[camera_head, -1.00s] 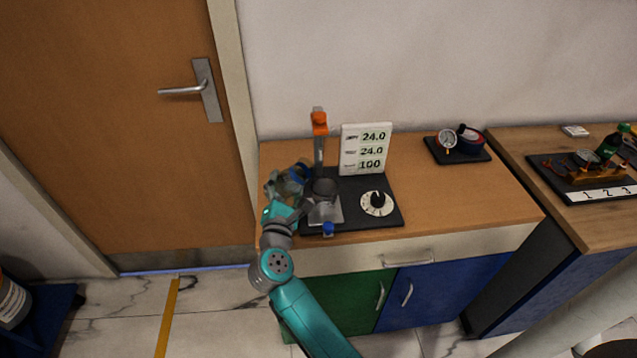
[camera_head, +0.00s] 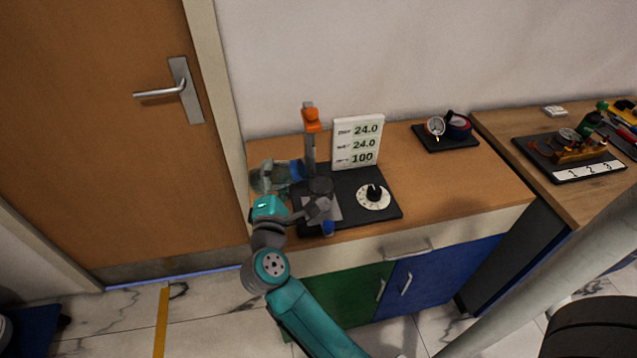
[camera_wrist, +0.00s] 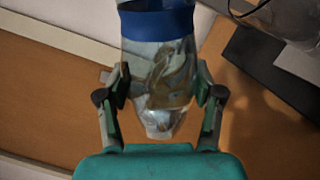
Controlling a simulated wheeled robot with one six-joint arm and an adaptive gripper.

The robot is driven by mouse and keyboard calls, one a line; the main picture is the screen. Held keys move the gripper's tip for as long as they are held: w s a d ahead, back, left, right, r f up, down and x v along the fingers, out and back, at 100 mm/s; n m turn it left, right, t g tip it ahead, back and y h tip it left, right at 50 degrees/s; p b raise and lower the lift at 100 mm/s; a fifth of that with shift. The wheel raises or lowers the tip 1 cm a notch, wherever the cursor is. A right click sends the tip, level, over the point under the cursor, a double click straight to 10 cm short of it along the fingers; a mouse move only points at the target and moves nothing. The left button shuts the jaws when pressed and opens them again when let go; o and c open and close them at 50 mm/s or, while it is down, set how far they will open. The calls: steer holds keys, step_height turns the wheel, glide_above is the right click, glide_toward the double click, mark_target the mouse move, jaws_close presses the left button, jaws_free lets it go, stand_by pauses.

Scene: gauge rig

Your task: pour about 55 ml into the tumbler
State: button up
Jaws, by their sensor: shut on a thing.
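My gripper (camera_wrist: 162,100) is shut on a clear vessel with a blue band (camera_wrist: 158,70); its narrow end points toward my palm in the wrist view. In the head view this clear vessel (camera_head: 268,177) looks strongly tilted, at the left of the dark rig mat, over the counter's left end. A clear rounded vessel (camera_wrist: 292,18) is partly in view at the wrist view's top right, above the dark mat. I cannot tell whether it is the tumbler. My arm hides part of the rig's left side in the head view.
The rig has a dark mat (camera_head: 376,208), an orange-topped post (camera_head: 311,120), a white display (camera_head: 357,143) reading 24.0, 24.0 and 100, and a dial (camera_head: 373,196).

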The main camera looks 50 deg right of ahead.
steer(key=shift+r+m, duration=0.25)
steer(key=shift+m, duration=0.05)
steer(key=shift+r, duration=0.15)
steer(key=shift+s+d+r+m, duration=0.2)
steer(key=shift+r+m, duration=0.15)
steer(key=shift+m, duration=0.35)
stand_by(0.5)
steer(key=shift+w+a, duration=0.15)
steer(key=shift+w, duration=0.05)
stand_by(0.3)
steer(key=shift+r+m, duration=0.2)
steer(key=shift+m, duration=0.1)
steer(key=shift+s, duration=0.1)
